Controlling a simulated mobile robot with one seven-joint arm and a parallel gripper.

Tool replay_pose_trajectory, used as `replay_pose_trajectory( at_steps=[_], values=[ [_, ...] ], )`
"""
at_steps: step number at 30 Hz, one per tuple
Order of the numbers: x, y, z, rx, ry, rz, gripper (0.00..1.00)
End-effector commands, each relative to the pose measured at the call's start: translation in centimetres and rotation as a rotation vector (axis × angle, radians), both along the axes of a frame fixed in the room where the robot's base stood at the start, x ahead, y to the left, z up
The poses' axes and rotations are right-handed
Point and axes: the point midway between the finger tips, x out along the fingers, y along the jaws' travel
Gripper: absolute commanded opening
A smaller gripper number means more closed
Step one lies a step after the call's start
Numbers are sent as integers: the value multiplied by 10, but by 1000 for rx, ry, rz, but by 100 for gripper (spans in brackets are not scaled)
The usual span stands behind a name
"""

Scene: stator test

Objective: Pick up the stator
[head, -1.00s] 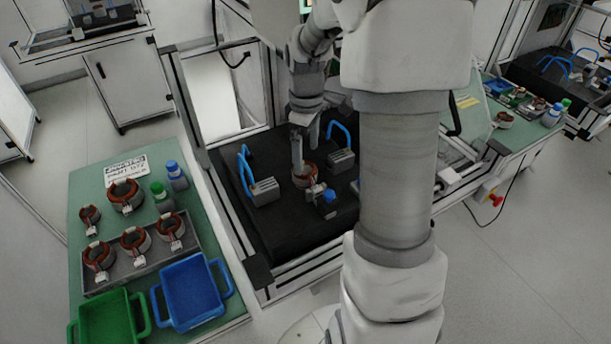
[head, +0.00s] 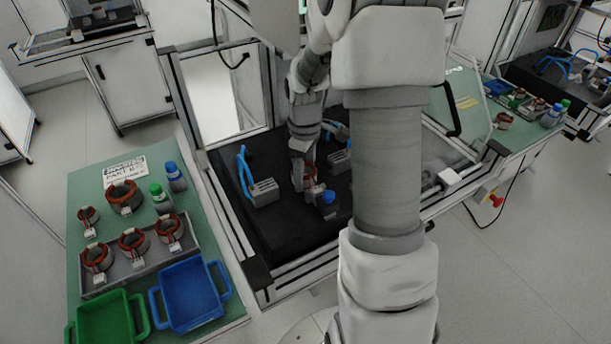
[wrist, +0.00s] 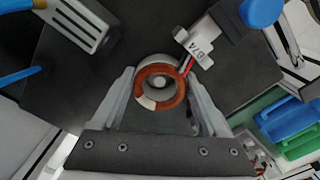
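The stator, a ring with reddish-brown windings, sits on the black test surface in the head view (head: 313,183), partly hidden by my gripper (head: 304,174). In the wrist view the stator (wrist: 160,90) shows from above, with a white labelled tag (wrist: 193,47) on red wires at its upper right. My gripper (wrist: 163,88) is open, with one finger on each side of the stator. A narrow gap seems to remain beside the ring, though contact is hard to judge.
Grey clamp blocks with blue handles (head: 263,191) stand left and right of the stator. A blue-capped part (head: 328,198) is close in front. The green table (head: 88,182) at left holds several stators, bottles, a blue bin (head: 190,294) and a green bin (head: 108,320).

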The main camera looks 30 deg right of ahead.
Motion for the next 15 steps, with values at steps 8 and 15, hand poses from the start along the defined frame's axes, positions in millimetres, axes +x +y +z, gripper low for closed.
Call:
replay_pose_trajectory(
  at_steps=[8, 15],
  values=[
    [0, 0, 0, 0, 0, 0, 19],
    [1, 0, 1, 0, -1, 0, 0]
  ],
)
